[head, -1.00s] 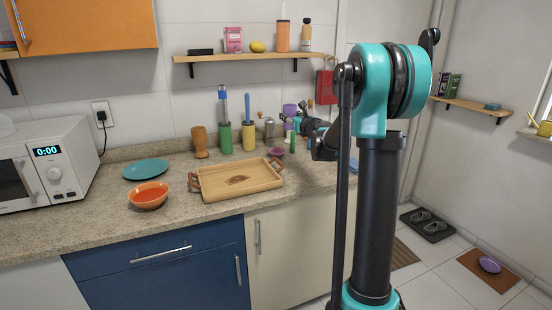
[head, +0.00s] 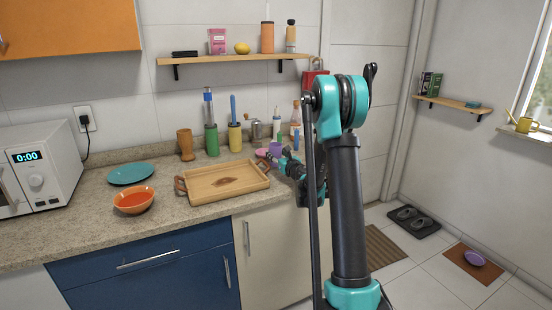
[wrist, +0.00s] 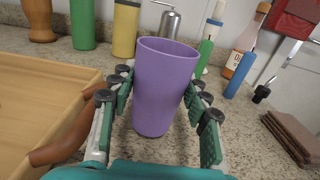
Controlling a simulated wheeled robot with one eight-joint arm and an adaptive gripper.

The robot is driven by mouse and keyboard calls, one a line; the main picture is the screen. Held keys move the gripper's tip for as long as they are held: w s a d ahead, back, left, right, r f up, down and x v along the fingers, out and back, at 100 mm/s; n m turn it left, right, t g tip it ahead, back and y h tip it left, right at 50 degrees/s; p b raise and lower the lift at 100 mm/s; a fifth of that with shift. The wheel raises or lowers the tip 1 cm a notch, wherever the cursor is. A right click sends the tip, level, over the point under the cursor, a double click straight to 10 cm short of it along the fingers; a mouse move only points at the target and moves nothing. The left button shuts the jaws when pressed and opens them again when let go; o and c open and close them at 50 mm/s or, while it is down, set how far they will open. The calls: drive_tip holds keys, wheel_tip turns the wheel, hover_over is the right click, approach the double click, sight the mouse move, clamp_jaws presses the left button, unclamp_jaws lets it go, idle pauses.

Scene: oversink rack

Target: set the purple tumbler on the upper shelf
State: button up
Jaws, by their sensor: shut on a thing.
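The purple tumbler (wrist: 165,85) stands upright between the fingers of my gripper (wrist: 160,105) in the wrist view. The pads press on its two sides, so my gripper is shut on it. In the head view the tumbler (head: 276,148) shows small above the counter, with my gripper (head: 279,157) partly hidden by its own links. I cannot tell whether its base touches the counter. The upper shelf (head: 228,61) is a wooden board on the wall above the counter. It holds a black item, a pink box, a lemon, an orange tumbler and an orange bottle.
A wooden tray (head: 205,190) lies just left of my gripper, its handle close by. Green and yellow containers and bottles stand behind the tumbler. A red item (head: 313,80) hangs near the shelf's right end. Shelf gaps are narrow.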

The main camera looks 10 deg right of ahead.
drive_tip(key=shift+f, duration=0.85)
drive_tip(key=shift+f, duration=0.15)
drive_tip(key=o, duration=0.9)
